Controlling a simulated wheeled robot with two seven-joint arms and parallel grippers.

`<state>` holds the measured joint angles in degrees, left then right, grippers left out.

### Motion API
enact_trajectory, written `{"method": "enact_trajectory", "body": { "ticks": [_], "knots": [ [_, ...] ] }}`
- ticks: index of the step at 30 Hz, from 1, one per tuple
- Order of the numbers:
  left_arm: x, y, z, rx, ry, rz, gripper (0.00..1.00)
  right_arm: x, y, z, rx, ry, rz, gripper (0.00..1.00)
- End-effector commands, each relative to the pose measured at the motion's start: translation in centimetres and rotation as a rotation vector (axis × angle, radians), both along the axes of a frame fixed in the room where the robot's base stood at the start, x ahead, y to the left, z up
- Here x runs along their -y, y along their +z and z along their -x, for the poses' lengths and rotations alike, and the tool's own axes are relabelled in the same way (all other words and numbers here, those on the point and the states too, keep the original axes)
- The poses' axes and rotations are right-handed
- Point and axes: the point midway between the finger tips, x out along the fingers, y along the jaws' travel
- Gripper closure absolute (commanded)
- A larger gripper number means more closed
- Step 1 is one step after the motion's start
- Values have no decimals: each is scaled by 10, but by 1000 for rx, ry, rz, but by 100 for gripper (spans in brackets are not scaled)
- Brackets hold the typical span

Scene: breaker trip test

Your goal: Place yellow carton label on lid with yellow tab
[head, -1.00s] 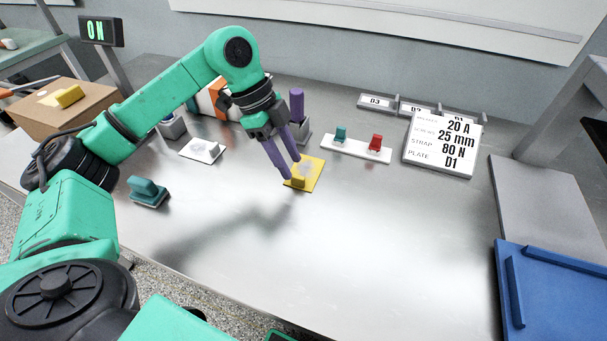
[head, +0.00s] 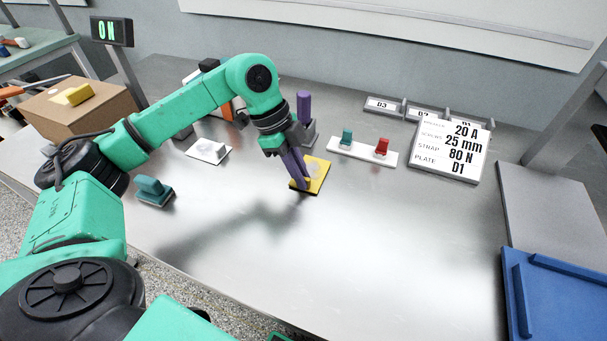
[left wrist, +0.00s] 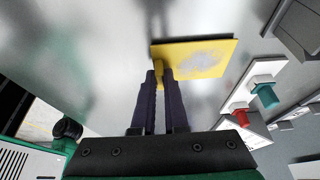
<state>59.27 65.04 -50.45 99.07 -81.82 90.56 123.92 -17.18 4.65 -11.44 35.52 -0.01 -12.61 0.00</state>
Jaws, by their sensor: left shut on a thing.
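The yellow carton label (head: 318,174) is a flat yellow plate with a pale grey patch and a small raised grip at its near edge. It lies on or just above the metal table; I cannot tell which. My left gripper (head: 303,185) is shut on that grip. In the left wrist view the purple fingers (left wrist: 160,82) close around the grip, and the label (left wrist: 195,57) extends to the right. A brown carton (head: 80,108) stands at the far left, with a yellow tab (head: 80,93) on its top. My right gripper is not in view.
A white plate (head: 209,151) and a teal-handled block (head: 154,191) lie on the left. A white strip (head: 362,151) with teal and red switches, a purple-handled holder (head: 304,110) and a sign (head: 449,147) stand behind. A blue tray (head: 560,295) is at right. The table's front middle is clear.

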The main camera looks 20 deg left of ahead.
Motion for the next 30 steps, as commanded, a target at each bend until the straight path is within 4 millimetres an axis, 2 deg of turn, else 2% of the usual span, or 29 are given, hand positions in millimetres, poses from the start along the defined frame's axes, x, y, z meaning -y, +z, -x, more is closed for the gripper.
{"method": "enact_trajectory", "body": {
  "ticks": [5, 8, 12, 15, 18, 23, 30],
  "knots": [
    [1, 29, -1, 6, -1, 2, 100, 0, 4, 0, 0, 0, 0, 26],
    [1, 61, -1, 8, 0, 3, 100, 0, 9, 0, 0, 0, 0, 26],
    [1, 118, -1, 9, -2, 4, 100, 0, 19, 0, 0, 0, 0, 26],
    [1, 152, -1, 6, -2, 3, 100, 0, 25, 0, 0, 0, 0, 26],
    [1, 177, 0, 4, -1, 2, 100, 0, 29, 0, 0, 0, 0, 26],
    [0, 195, 0, 1, 0, 1, 100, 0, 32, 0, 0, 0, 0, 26],
    [0, 196, 0, 0, 0, 1, 100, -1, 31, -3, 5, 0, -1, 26]
  ]
}}
